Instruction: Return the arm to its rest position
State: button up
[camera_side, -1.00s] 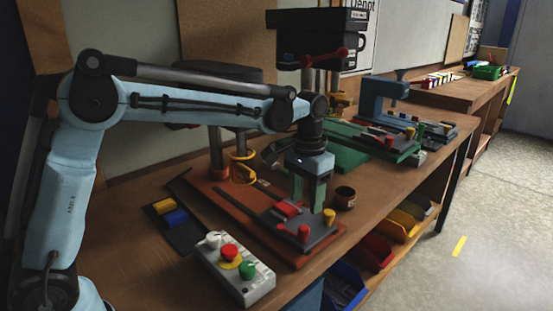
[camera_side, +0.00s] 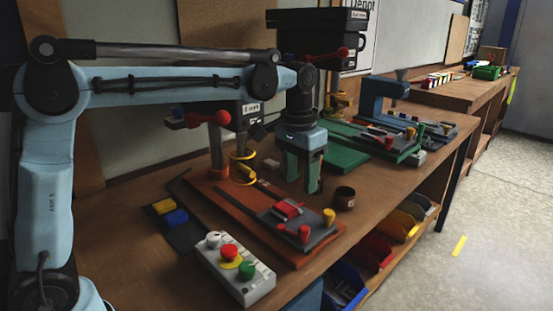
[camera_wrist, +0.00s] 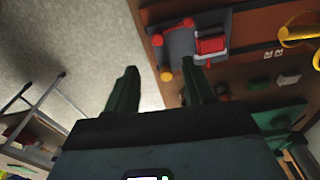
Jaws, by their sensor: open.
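My gripper (camera_side: 303,185) hangs fingers-down above the workbench (camera_side: 130,245), with its two green fingers apart and nothing between them. It is above and behind the red-brown board (camera_side: 218,200) that bears a dark grey fixture (camera_side: 318,232) with a red block and red and yellow knobs. In the wrist view my gripper (camera_wrist: 160,88) shows its fingers spread, with floor and the bench edge beyond. The fixture (camera_wrist: 182,48) with its red block also shows there, past the fingertips.
A control box (camera_side: 236,275) with white, red and green buttons stands in front. A dark tray (camera_side: 172,230) holds yellow and blue blocks. A small dark cup (camera_side: 344,198) is right of my gripper. A yellow ring piece (camera_side: 243,170) is to the left. Bins (camera_side: 345,285) sit under the bench.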

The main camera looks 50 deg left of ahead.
jog(key=s+a+f+t, duration=0.1)
jog(key=s+t, duration=0.1)
jog(key=s, duration=0.3)
jog(key=s+a+f+t, duration=0.2)
jog(key=s, duration=0.3)
jog(key=s+a+f+t, duration=0.1)
jog(key=s+f+t, duration=0.1)
jog(key=s, duration=0.3)
jog(key=shift+s+a+n, duration=0.1)
jog(key=shift+a+n, duration=0.1)
jog(key=shift+n, duration=0.2)
